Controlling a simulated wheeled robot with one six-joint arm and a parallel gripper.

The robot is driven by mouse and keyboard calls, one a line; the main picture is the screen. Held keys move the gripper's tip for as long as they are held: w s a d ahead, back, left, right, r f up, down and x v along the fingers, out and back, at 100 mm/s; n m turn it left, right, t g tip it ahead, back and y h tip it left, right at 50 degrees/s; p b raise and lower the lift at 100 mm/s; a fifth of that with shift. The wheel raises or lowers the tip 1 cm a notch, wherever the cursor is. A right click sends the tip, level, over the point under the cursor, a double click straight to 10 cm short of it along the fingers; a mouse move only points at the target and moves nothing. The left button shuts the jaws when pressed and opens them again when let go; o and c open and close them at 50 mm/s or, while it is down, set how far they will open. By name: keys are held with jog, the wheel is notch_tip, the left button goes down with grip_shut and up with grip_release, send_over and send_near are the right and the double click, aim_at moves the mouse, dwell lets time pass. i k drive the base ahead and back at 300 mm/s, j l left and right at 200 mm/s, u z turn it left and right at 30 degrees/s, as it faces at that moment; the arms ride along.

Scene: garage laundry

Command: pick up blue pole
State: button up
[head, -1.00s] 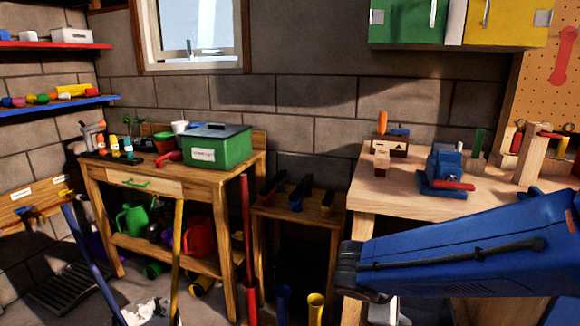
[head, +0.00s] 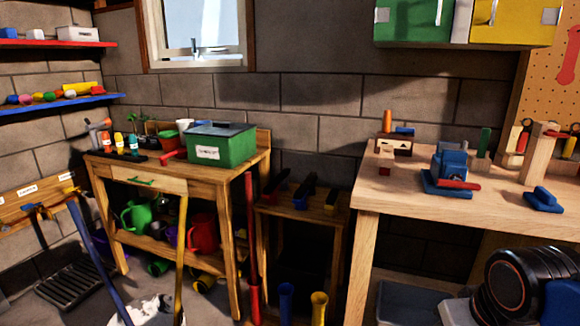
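A long blue pole (head: 98,262) leans at the left, its top near the wall rack (head: 36,203) and its lower end near a white bundle on the floor. A yellow pole (head: 180,262) stands to its right, and a red pole (head: 251,250) stands further right beside the potting bench. A short blue tube (head: 286,302) stands upright on the floor next to a yellow tube (head: 319,307). Part of my arm shows at the bottom right, far from the blue pole. My gripper is not in view.
A wooden potting bench (head: 222,178) with a green box (head: 221,146) stands behind the poles. A workbench (head: 440,208) with a blue vise (head: 448,175) fills the right. A black grate (head: 70,285) lies on the floor at the left. A grey bin (head: 408,303) sits under the workbench.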

aim_at(83, 232)
jog(key=u, duration=1.55)
